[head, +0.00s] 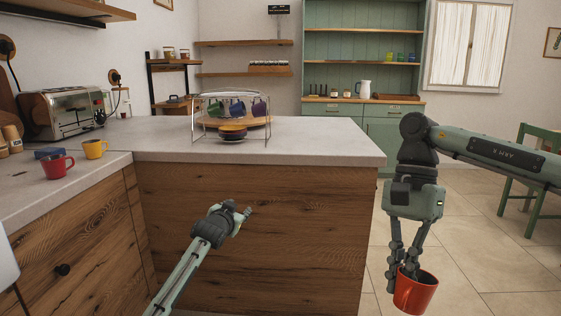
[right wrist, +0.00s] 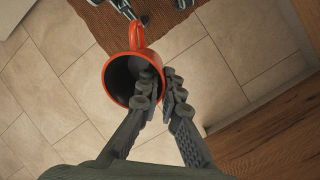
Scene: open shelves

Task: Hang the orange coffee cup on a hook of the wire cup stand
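The orange coffee cup (head: 416,293) hangs in the air at the lower right of the head view, beyond the counter's right end. My right gripper (head: 404,268) points down and is shut on the cup's wall. In the right wrist view the orange cup (right wrist: 121,80) shows its dark inside, with one finger inside the rim and one outside; its handle points to the picture's top. The wire cup stand (head: 196,122) is on the counter, with green, blue and purple cups at it. My left gripper (head: 242,214) is in front of the counter, apart from any object; its finger opening is unclear.
The counter (head: 330,145) has bare room right of the stand. A red cup (head: 57,167), a yellow cup (head: 95,149) and a toaster (head: 68,111) stand on the left counter.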

